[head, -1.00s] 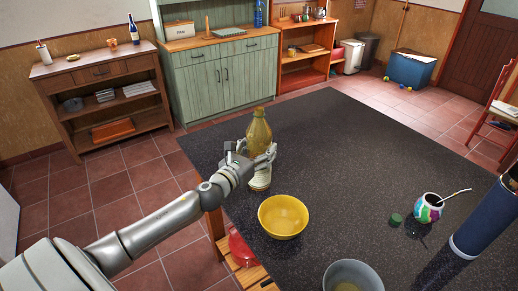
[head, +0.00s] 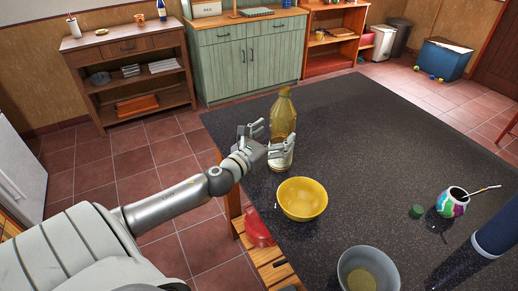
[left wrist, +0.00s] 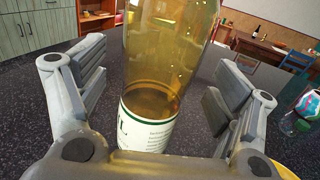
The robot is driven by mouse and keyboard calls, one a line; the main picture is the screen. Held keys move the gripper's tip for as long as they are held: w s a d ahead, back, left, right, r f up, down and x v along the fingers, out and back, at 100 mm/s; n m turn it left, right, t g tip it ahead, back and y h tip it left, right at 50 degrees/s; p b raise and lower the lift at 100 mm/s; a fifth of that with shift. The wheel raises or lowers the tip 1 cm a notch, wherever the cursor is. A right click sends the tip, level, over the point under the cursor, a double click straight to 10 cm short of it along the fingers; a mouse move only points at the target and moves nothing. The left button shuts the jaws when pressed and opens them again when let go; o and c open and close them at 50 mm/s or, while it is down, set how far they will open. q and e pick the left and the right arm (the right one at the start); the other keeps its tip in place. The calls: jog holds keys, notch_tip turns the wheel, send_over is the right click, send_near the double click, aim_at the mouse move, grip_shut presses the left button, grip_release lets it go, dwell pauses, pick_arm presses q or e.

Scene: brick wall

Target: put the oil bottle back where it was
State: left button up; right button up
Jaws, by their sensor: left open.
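The oil bottle (head: 283,112), yellowish glass with a white label low down, stands upright on the dark speckled table (head: 345,130) near its left edge. My left gripper (head: 272,138) is at the bottle, its fingers spread. In the left wrist view, the bottle (left wrist: 165,50) stands between the two open fingers, with gaps on both sides, and some oil shows behind the label. The bottle's base is hidden by the gripper there. My right gripper is not in view.
A yellow bowl (head: 302,199) stands just in front of the bottle. A grey bowl (head: 367,272), green lid (head: 416,212), colourful mate cup (head: 452,202) and dark blue cylinder (head: 497,230) are nearer or to the right. The table's middle and back are clear.

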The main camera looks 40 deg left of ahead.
pick_arm(q)
jog(key=s+b, duration=0.1)
jog(key=s, duration=0.7)
jog(key=shift+s+b, duration=0.2)
jog(key=shift+b, duration=0.2)
